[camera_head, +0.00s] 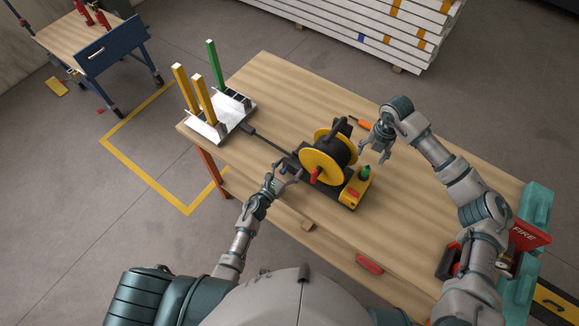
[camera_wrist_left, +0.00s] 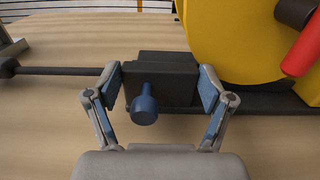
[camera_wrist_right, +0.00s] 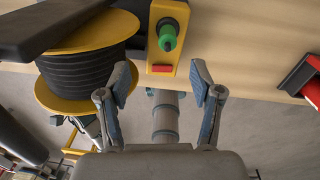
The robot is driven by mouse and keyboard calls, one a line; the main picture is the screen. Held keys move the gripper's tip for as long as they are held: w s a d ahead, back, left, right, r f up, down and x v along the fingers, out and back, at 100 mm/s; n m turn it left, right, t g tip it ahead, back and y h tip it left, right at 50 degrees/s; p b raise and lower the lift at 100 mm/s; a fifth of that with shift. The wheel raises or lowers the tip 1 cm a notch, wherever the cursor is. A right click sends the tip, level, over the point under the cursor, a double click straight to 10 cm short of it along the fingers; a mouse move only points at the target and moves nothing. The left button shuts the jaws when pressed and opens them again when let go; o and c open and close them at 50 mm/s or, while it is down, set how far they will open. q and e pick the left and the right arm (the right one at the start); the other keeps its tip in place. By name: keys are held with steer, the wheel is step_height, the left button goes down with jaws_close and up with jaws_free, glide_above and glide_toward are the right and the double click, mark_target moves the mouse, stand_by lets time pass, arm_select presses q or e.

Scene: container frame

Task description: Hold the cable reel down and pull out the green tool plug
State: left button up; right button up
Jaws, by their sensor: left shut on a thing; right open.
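The cable reel (camera_head: 322,163) has yellow flanges and wound black cable, and stands on a dark base on the table. The green tool plug (camera_head: 366,171) sits upright in a yellow block at the reel's right; it also shows in the right wrist view (camera_wrist_right: 167,37). My left gripper (camera_head: 285,171) is shut on the black block (camera_wrist_left: 160,82) of the reel base, one finger on each side, with a blue knob (camera_wrist_left: 144,104) between them. My right gripper (camera_head: 375,153) is open and empty, apart from the plug and beyond it in the head view.
A white rack (camera_head: 222,128) with yellow and green posts stands at the table's left, joined to the base by a dark cable. An orange-handled tool (camera_head: 364,124) lies behind the reel. A red item (camera_head: 369,264) is at the front edge; a red FIRE box (camera_head: 528,235) is at right.

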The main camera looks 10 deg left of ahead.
steer(key=w+a+r+n+t+y, duration=0.1)
steer(key=w+a+r+t+y, duration=0.15)
steer(key=a+r+y, duration=0.65)
steer(key=w+a+r+t+y, duration=0.1)
steer(key=w+a+r+y, duration=0.3)
steer(key=r, duration=0.8)
steer(key=w+d+r+m+t+y, duration=0.2)
steer(key=w+r+m+t, duration=0.65)
steer(key=m+t, duration=0.2)
steer(key=w+d+f+m+t+h, duration=0.3)
steer(key=w+d+f+m+h, duration=0.2)
steer(key=d+f+m+h, duration=0.35)
steer(key=m+g+h, duration=0.2)
steer(key=g+h, duration=0.5)
steer(key=g, duration=1)
glide_above(365, 172)
steer(key=w, duration=0.1)
steer(key=f, duration=2.3)
steer(key=shift+w+d+f, duration=0.15)
steer(key=shift+d+f, duration=0.15)
steer(key=shift+f, duration=0.1)
steer(key=shift+f, duration=4.5)
